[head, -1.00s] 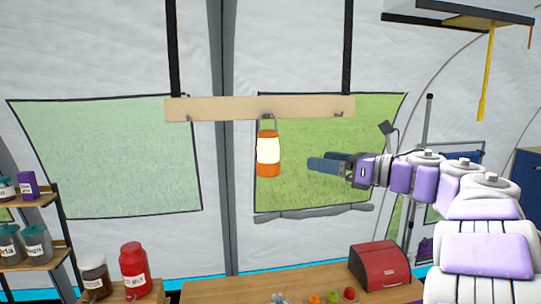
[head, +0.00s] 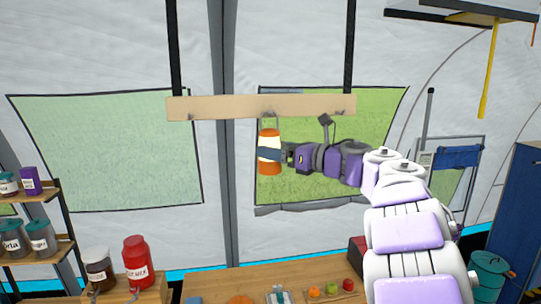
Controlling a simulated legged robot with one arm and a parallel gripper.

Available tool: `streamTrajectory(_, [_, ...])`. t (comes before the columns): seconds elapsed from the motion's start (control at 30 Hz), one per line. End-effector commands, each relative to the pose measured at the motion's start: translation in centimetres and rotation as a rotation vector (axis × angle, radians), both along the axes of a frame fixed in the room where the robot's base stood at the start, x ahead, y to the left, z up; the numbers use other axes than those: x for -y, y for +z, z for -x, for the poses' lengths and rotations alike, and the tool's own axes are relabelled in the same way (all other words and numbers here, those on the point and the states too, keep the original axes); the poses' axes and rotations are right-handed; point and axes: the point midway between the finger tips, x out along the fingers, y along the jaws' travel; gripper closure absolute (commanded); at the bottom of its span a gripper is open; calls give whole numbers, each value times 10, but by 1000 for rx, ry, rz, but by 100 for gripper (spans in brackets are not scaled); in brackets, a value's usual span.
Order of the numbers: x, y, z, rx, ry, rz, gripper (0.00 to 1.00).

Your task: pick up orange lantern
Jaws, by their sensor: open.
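The orange lantern (head: 269,168) hangs upright by its handle from a hook under a wooden board (head: 235,107) in the middle of the head view. It has an orange top and bottom and a pale glowing middle. My gripper (head: 270,154) reaches in from the right at the height of the lantern's middle. Its dark fingers overlap the lantern's body in the picture and hide part of it. The jaws are open. I cannot tell whether the fingers touch the lantern or stand in front of it.
Two dark straps (head: 349,45) hold up the board. Below is a wooden table (head: 215,291) with small fruits (head: 331,288) and a red box (head: 357,248). A red jar (head: 137,262) and a shelf (head: 50,196) stand at left. Air left of the lantern is clear.

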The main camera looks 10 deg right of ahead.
Motion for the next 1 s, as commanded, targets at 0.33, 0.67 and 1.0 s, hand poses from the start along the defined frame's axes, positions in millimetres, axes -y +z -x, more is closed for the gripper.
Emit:
streamTrajectory(0.33, [-17,1,-15,1,0,0,13])
streamTrajectory(0.67, [-16,0,-16,1,1,1,39])
streamTrajectory(1.0, [-16,1,-15,1,1,0,72])
